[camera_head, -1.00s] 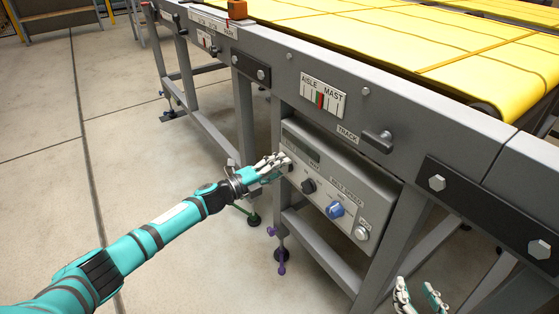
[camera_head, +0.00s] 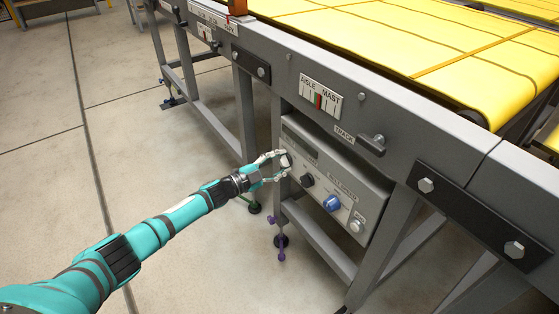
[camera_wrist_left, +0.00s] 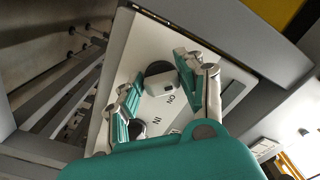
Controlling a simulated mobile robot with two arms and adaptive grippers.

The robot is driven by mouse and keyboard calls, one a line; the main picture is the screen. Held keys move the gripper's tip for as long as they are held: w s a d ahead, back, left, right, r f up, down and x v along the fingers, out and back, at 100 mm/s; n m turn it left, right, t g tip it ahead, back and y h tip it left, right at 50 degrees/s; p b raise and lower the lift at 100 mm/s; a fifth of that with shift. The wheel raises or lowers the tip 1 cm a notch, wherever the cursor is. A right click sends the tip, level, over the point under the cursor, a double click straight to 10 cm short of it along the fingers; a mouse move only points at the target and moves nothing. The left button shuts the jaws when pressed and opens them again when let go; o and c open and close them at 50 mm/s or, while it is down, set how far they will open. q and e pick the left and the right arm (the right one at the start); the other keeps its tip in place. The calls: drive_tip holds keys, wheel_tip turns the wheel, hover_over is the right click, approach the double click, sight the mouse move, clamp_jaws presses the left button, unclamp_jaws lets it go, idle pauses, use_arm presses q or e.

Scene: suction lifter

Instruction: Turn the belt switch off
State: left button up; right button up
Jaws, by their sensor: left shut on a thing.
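A light grey control box (camera_head: 375,195) hangs under the conveyor frame, with a row of knobs. Its leftmost knob (camera_head: 286,161), which I take as the belt switch, is dark and partly hidden by my left gripper (camera_head: 279,166). In the left wrist view the knob shows as a dark disc with a pale handle (camera_wrist_left: 160,84), beside the letters "ON" and "IN". My right gripper is not in view.
To the right on the box are a black knob (camera_head: 307,180), a blue knob (camera_head: 332,203) and a pale round button (camera_head: 356,226). The yellow belt (camera_head: 420,50) runs on top. Open floor lies left.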

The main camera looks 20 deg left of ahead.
use_arm(q)
drive_tip(key=shift+f+n, duration=0.1)
drive_tip(key=shift+n, duration=0.3)
drive_tip(key=o, duration=1.1)
drive_tip(key=shift+s+a, duration=0.1)
drive_tip(key=v, duration=1.1)
drive_tip(key=shift+s+a, duration=0.25)
drive_tip(key=shift+s, duration=0.05)
